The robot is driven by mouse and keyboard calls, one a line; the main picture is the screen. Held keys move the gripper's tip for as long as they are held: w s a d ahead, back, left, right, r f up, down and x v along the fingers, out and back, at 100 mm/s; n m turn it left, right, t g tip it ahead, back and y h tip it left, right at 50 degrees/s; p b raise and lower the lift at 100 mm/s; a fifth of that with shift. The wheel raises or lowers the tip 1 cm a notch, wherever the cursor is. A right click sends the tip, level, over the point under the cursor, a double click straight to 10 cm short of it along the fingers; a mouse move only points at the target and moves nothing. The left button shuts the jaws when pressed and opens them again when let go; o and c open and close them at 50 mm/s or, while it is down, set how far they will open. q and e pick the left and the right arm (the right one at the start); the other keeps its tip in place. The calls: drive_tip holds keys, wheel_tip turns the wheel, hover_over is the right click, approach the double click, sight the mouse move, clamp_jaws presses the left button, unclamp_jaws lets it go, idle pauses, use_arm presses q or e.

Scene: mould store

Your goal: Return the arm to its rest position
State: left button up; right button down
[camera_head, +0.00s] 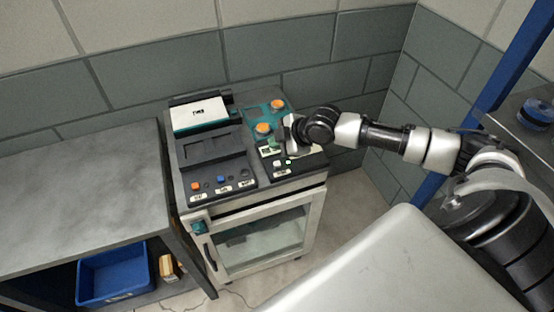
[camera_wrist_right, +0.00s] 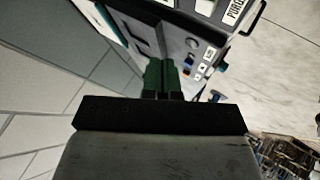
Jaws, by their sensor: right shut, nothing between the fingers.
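My right arm reaches in from the right in the head view. Its gripper (camera_head: 291,140) is over the right part of a dark control panel (camera_head: 215,180) on top of a cabinet machine. In the right wrist view the two dark green fingers (camera_wrist_right: 161,76) are together, with nothing between them. The panel and some of its buttons show beyond the fingertips in that view. From these frames I cannot tell whether the fingertips touch the panel. My left gripper is not in view.
The machine has a glass-fronted door (camera_head: 262,245) and orange knobs (camera_head: 264,129). A grey bench (camera_head: 80,200) with a blue bin (camera_head: 113,275) below stands to the left. A blue-framed shelf (camera_head: 515,60) is at the right, near my arm. Block walls close off the back.

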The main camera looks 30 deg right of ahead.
drive_tip(key=shift+f, duration=0.1)
idle(0.6)
drive_tip(key=s+a+f+m+g, duration=0.1)
drive_tip(key=s+a+f, duration=0.2)
drive_tip(key=s+a, duration=0.35)
drive_tip(key=s+a+f+m+g, duration=0.1)
drive_tip(key=s+a+f+m, duration=0.15)
drive_tip(key=s+a, duration=0.45)
drive_tip(key=s+d+m+g+h, duration=0.2)
drive_tip(key=s+m+g+h, duration=0.15)
drive_tip(key=s+m, duration=0.8)
wheel_tip(320, 180, down, 24)
drive_tip(key=s+f+n, duration=0.1)
drive_tip(key=s+n, duration=0.1)
drive_tip(key=n, duration=0.1)
drive_tip(key=s+d+f+g+b, duration=0.1)
drive_tip(key=s+d+f, duration=0.2)
drive_tip(key=s+f, duration=1.4)
drive_tip(key=shift+s+f+g+h, duration=0.15)
drive_tip(key=shift+f+g+h, duration=0.25)
drive_tip(key=shift+f, duration=0.3)
